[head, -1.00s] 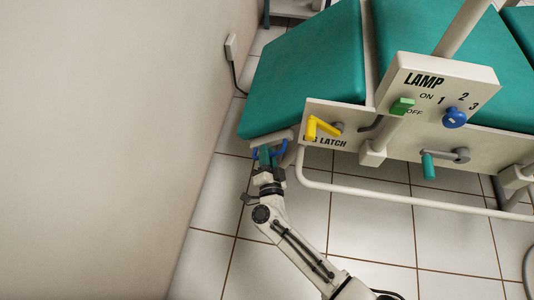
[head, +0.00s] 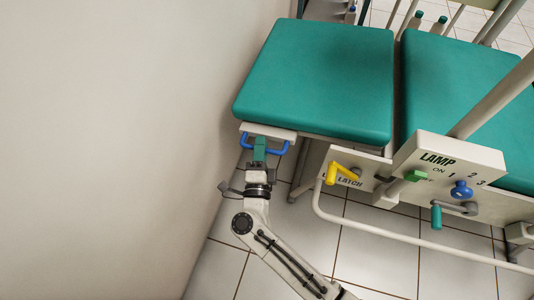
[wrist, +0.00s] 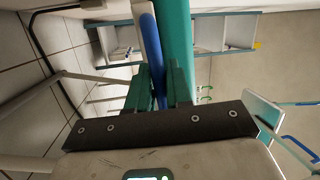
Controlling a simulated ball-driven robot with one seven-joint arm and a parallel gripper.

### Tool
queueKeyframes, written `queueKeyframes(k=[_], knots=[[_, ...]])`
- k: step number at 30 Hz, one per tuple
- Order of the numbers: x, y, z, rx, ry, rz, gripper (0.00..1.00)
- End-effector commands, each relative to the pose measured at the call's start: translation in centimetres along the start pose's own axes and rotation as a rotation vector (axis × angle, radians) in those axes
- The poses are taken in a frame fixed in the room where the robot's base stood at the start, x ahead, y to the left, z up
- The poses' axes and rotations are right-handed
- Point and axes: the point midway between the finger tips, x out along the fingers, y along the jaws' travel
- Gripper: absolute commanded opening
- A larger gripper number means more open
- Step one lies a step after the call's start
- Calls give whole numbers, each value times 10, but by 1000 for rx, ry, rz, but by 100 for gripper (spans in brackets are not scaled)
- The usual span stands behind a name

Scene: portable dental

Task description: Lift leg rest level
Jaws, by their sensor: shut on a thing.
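The leg rest (head: 320,80) is a green padded panel at the end of the dental chair, in the head view. A blue handle (head: 284,148) hangs on a pale bracket under its near edge. My gripper (head: 260,150) is shut on the blue handle. In the wrist view, the green fingers of my gripper (wrist: 160,85) close around the blue bar (wrist: 151,45), with the green pad edge (wrist: 174,40) beside it. The yellow leg latch lever (head: 342,173) is on the side panel. Part of its label is hidden by the lever.
The lamp panel (head: 450,160) has a green switch (head: 415,176) and a blue knob (head: 461,190). A green-handled crank (head: 437,216) sticks out below it. A pale rail (head: 390,228) runs along the chair's side. The wall (head: 110,130) is close on the left.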

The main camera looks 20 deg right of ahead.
Motion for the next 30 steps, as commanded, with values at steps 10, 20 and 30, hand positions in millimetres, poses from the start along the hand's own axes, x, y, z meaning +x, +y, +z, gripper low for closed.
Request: queueKeyframes(k=[10, 20, 30], knots=[[6, -34, -1, 96, 17, -21, 0], [7, -38, -1, 107, 21, -28, 0], [8, -38, -1, 105, 21, -29, 40]])
